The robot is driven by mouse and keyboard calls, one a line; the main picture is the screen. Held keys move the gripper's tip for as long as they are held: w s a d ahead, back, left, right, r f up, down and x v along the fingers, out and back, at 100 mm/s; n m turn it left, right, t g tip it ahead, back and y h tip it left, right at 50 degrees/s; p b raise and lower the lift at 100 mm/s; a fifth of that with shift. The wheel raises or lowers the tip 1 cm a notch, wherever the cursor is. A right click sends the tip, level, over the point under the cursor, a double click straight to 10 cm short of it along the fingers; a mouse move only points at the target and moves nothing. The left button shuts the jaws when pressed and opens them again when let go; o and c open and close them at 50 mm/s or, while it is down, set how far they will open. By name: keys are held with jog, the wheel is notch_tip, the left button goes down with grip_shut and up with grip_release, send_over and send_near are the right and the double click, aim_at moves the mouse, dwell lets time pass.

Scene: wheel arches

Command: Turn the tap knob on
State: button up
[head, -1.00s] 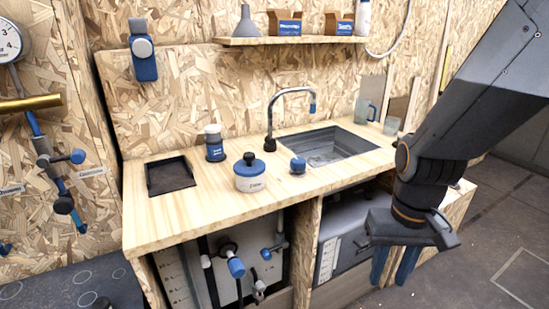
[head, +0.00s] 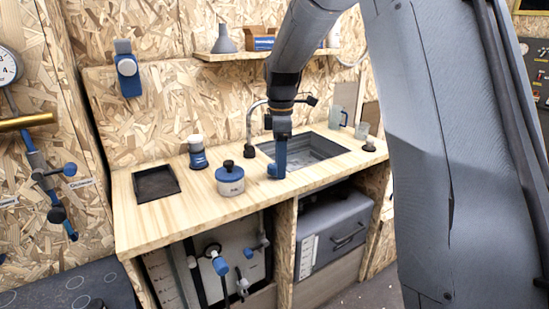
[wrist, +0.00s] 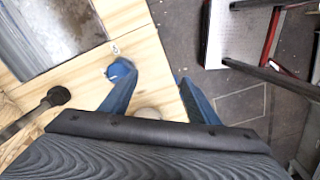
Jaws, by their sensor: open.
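The blue tap knob (head: 271,170) is on the wooden counter in front of the sink. In the head view my fingers partly cover it. The tap (head: 250,125) has a curved spout behind my gripper (head: 280,170), which points down over the counter. In the wrist view the knob (wrist: 117,69) shows at the tip of the left finger, off to the left rather than centred in the gap. My gripper (wrist: 155,74) is open, its fingers apart and empty. I cannot tell whether the left finger touches the knob.
A white jar with a blue lid (head: 230,181) stands close on the left, with a blue bottle (head: 197,153) behind it. The sink (head: 318,147) is to the right. Glass cups (head: 362,130) stand at its far end. The shelf (head: 222,57) hangs above.

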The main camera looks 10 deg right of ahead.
aim_at(274, 165)
jog(key=w+r+n, duration=0.1)
jog(key=w, duration=0.1)
jog(key=w+r+n, duration=0.1)
jog(key=w+n, duration=0.1)
jog(key=w+r+n+p, duration=0.1)
jog(key=w, duration=0.1)
jog(key=shift+w+n, duration=0.3)
jog(key=shift+n, duration=0.1)
jog(key=shift+w+r+n, duration=0.15)
jog(key=shift+w+n, duration=0.3)
jog(key=shift+n, duration=0.05)
jog(key=shift+f+p, duration=0.95)
jog(key=shift+f, duration=2.8)
jog(key=c, duration=1)
